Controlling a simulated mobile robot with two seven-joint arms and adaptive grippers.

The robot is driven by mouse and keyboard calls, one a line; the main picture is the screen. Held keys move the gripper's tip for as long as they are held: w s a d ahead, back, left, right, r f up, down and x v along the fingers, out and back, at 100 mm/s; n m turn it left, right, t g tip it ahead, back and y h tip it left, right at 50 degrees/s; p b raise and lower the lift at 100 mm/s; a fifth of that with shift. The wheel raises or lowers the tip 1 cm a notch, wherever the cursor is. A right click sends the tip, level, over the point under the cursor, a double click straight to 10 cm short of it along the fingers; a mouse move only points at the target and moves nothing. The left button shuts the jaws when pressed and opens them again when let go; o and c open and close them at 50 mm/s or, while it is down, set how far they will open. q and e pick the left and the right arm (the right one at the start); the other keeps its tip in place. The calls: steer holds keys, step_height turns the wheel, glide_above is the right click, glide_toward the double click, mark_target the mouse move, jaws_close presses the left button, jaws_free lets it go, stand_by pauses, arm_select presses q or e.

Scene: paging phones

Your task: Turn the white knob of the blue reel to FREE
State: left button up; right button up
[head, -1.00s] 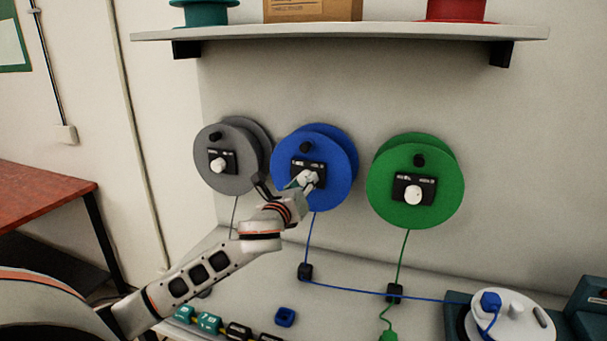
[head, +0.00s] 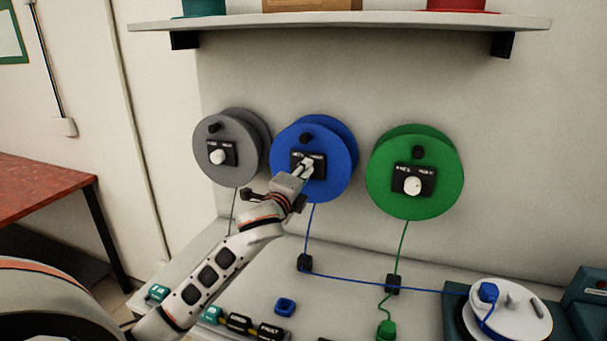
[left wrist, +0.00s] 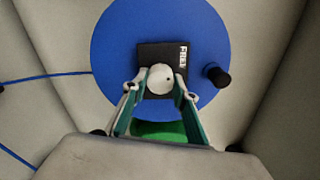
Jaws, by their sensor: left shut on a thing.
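The blue reel (head: 338,150) hangs on the wall between a grey and a green reel. It has a black label plate and a white knob at its middle; in the left wrist view the white knob (left wrist: 160,79) sits between my fingertips. My left gripper (head: 306,168) reaches in from the lower left and is shut on the white knob. Its two fingers also show in the left wrist view (left wrist: 160,92), one on each side of the knob. The plate's lettering (left wrist: 183,57) is too small to read surely. My right gripper is not in view.
The grey reel (head: 205,135) is close on the left and the green reel (head: 440,150) on the right. A shelf (head: 350,25) runs above. A blue cord runs down to a black guide (head: 305,263) and across to a white disc (head: 510,310).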

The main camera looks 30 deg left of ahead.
arm_select(q)
steer(key=shift+n, duration=1.2)
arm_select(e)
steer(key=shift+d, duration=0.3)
arm_select(q)
steer(key=shift+r+n, duration=0.1)
steer(key=shift+n, duration=0.2)
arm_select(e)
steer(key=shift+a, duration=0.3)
arm_select(q)
steer(key=o, duration=1.1)
steer(key=v, duration=1.2)
steer(key=shift+a, duration=0.1)
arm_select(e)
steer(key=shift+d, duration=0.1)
